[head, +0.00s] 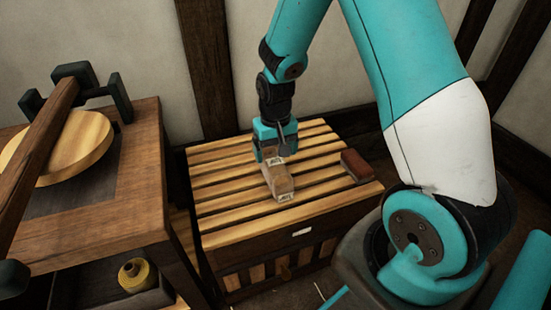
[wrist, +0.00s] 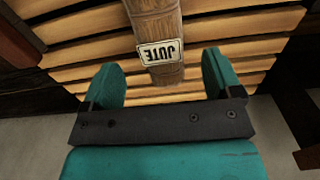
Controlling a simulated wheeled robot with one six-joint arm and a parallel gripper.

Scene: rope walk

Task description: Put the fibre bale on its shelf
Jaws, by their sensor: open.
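The fibre bale (head: 279,185) is a long brown block lying on a slatted wooden top (head: 232,214). In the wrist view the bale (wrist: 157,22) carries a white label reading JUTE, upside down. My gripper (head: 274,153) is open, pointing down at the far end of the bale. In the wrist view the open fingers of my gripper (wrist: 162,75) stand on either side of the bale's labelled end, with gaps on both sides. I cannot tell how far the fingertips reach down beside it. I cannot make out which shelf belongs to the bale.
A red-brown block (head: 355,165) lies on the slats right of the bale. A wooden bench (head: 130,190) at left holds a round wooden disc (head: 72,148) under a dark beam (head: 38,150). A yellow spool (head: 136,274) sits lower in the bench. The front-left slats are clear.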

